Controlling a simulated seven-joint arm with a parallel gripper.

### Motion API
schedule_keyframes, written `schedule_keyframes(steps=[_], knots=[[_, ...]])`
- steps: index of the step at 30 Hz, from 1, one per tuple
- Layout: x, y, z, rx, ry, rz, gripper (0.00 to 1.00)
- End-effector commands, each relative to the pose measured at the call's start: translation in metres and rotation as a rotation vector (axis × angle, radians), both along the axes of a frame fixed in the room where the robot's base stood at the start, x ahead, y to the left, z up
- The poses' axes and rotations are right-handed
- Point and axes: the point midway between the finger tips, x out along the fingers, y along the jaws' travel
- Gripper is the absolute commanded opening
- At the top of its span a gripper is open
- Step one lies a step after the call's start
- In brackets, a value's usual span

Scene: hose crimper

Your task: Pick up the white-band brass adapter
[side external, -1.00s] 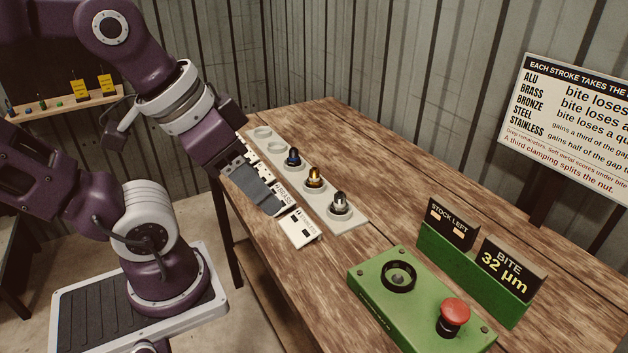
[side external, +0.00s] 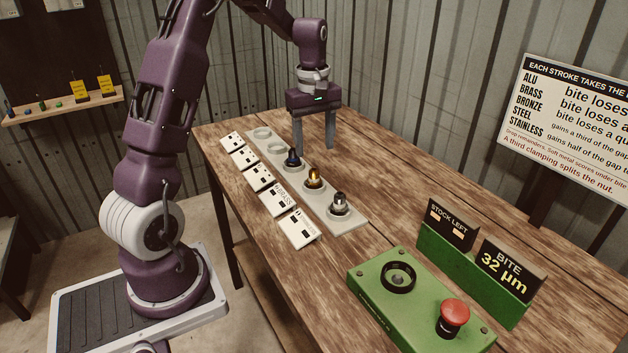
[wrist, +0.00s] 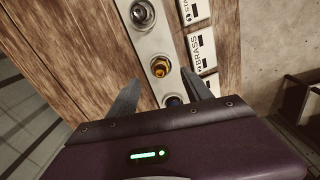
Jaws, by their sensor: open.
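A brass adapter (side external: 314,178) stands upright in a seat of the pale tray (side external: 345,222), between a dark blue fitting (side external: 292,159) and a silvery one (side external: 339,203). It also shows in the wrist view (wrist: 160,68). I cannot make out a white band on it. My gripper (side external: 314,150) points down, open and empty, by the far side of the tray near the dark fitting. In the wrist view the fingers (wrist: 157,84) stand apart, with the dark fitting (wrist: 172,101) partly hidden between them and the brass adapter just beyond the tips.
Several white label cards (side external: 277,200) lie along the tray, one reading BRASS. Two seats at the tray's far end are empty. A green crimper base (side external: 375,290) with a red button (side external: 454,313) and display signs (side external: 505,268) stands at the front right. The table behind the tray is clear.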

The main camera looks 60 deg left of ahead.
Motion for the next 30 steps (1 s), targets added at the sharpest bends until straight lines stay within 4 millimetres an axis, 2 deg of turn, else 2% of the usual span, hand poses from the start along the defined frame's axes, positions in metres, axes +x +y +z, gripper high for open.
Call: schedule_keyframes(steps=[1,4,8,15,18,24,30], knots=[[0.002,0.012,-0.013,-0.008,0.017,0.050,0.58],[0.004,0.022,-0.027,-0.015,0.032,0.102,0.58],[0.004,0.022,-0.044,-0.016,0.034,0.109,0.58],[0.007,0.016,-0.087,-0.016,0.034,0.105,0.58],[0.008,0.016,-0.095,-0.015,0.032,0.104,0.58],[0.008,0.016,-0.096,-0.014,0.031,0.103,0.58],[0.008,0.016,-0.096,-0.014,0.031,0.102,0.19]])
